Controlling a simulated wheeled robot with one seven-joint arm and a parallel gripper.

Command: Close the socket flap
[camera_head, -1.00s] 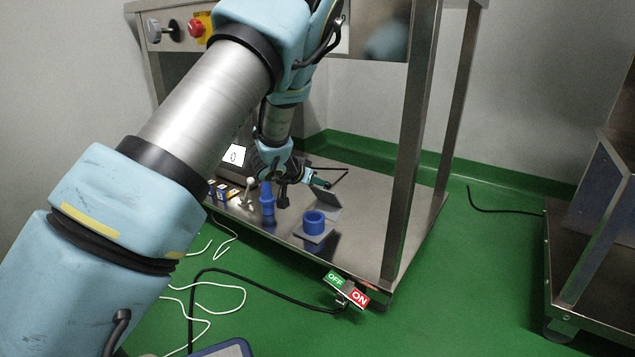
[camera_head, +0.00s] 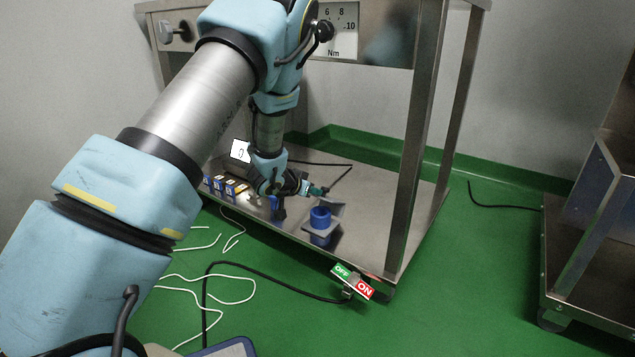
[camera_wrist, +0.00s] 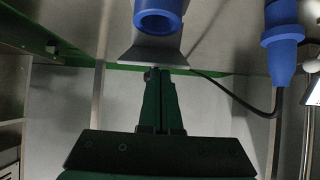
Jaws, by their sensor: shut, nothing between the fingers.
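The socket (camera_head: 320,217) is a blue ring on a grey base on the cart's lower metal shelf. Its grey flap (camera_head: 336,209) stands open beside the ring, on the far side. In the wrist view the socket ring (camera_wrist: 158,20) is at the top, with the flap (camera_wrist: 153,56) just below it. My gripper (camera_head: 318,191) is at the far side of the flap, shut and empty. In the wrist view its green fingertips (camera_wrist: 153,74) are together and meet the flap's edge in the picture. I cannot tell whether they touch it.
A blue plug (camera_wrist: 282,48) with a black cable shows at right in the wrist view. Small blue boxes (camera_head: 228,187) and a white display (camera_head: 240,151) are on the shelf's left. An OFF/ON switch (camera_head: 353,282) is at the front edge. A metal post (camera_head: 412,150) rises at right.

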